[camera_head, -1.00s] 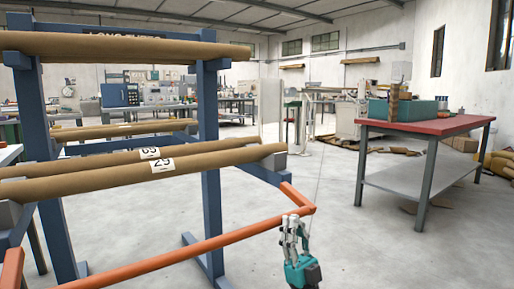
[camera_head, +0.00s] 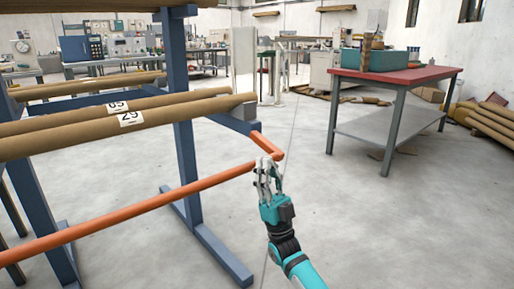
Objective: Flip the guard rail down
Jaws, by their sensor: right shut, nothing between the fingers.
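The orange guard rail (camera_head: 140,208) runs from the lower left to a bent corner at the right, where a short arm joins it to the blue rack (camera_head: 184,150). It stands out in front of the rack. My right gripper (camera_head: 265,163) is at the rail's right corner, with its fingertips close to or against the bar. Its fingers are shut with nothing between them. Whether they touch the rail I cannot tell. My left gripper is not in view.
Brown cardboard rolls (camera_head: 60,137) with number labels lie on the rack. A red-topped table (camera_head: 400,77) stands at the right, with more rolls (camera_head: 492,122) beyond it. The grey floor (camera_head: 350,225) between is clear.

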